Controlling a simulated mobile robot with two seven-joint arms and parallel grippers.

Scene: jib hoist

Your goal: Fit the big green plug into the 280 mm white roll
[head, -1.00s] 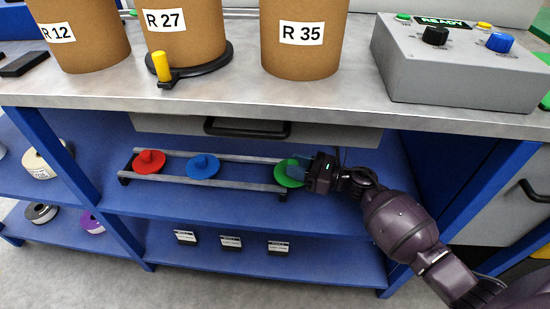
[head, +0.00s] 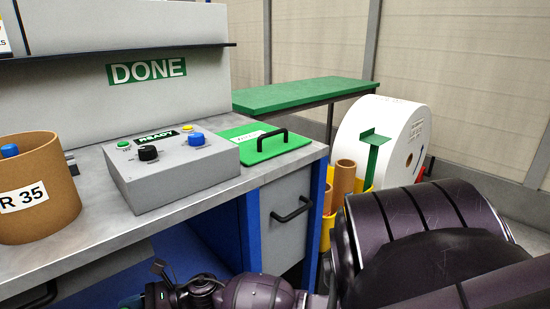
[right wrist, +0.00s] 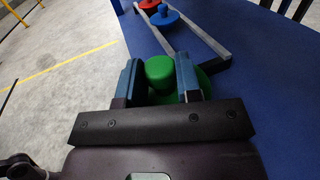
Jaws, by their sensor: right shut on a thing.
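The green plug (right wrist: 159,68) shows in the right wrist view, its round knob between the two blue fingers and its disc partly hidden below. My right gripper (right wrist: 158,80) is shut on that knob. The plug is at the near end of the rack's rails; I cannot tell whether it is clear of them. In the head view my right gripper (head: 155,297) is at the bottom edge, mostly cut off. A large white roll (head: 402,130) stands on its rim beyond the bench's right end, with a green bracket before it. Its size marking is unreadable. My left gripper is not in view.
A blue plug (right wrist: 165,16) and a red plug (right wrist: 150,4) sit farther along the rack (right wrist: 205,40). The bench carries a grey control box (head: 175,170), a green lid (head: 265,145) and a cardboard tube R 35 (head: 50,215). Cardboard tubes (head: 343,185) stand near the roll.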

